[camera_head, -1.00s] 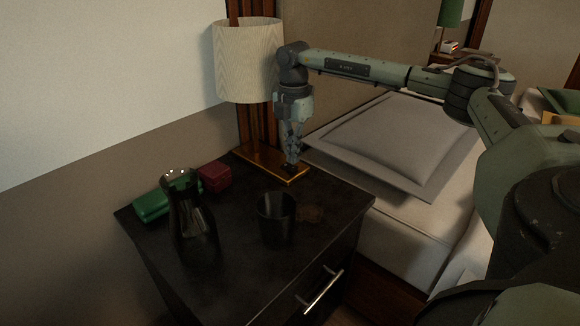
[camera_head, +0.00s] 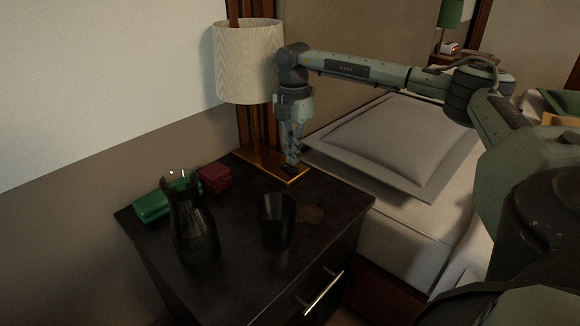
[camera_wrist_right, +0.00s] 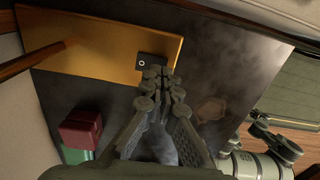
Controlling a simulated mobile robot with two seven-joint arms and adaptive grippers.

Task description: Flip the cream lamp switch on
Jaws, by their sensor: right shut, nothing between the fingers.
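The cream-shaded lamp (camera_head: 248,62) stands at the back of the dark nightstand on a flat gold base (camera_head: 256,158). A small black switch (camera_wrist_right: 145,60) with a pale mark sits at the edge of the gold base in the right wrist view. The same switch (camera_head: 289,170) is a dark spot under my fingers in the head view. My right gripper (camera_wrist_right: 157,76) is shut and empty, with its fingertips right at the switch and partly covering it. I cannot tell whether they touch. The shade shows no clear glow. My left gripper is not in view.
On the nightstand (camera_head: 325,222) are a dark glossy carafe (camera_head: 193,225), a black cup (camera_head: 276,222), a red box (camera_head: 215,177), a green item (camera_head: 152,205) and a brown coaster (camera_head: 310,214). The bed with a grey pillow (camera_head: 385,140) lies to the right, under my right arm.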

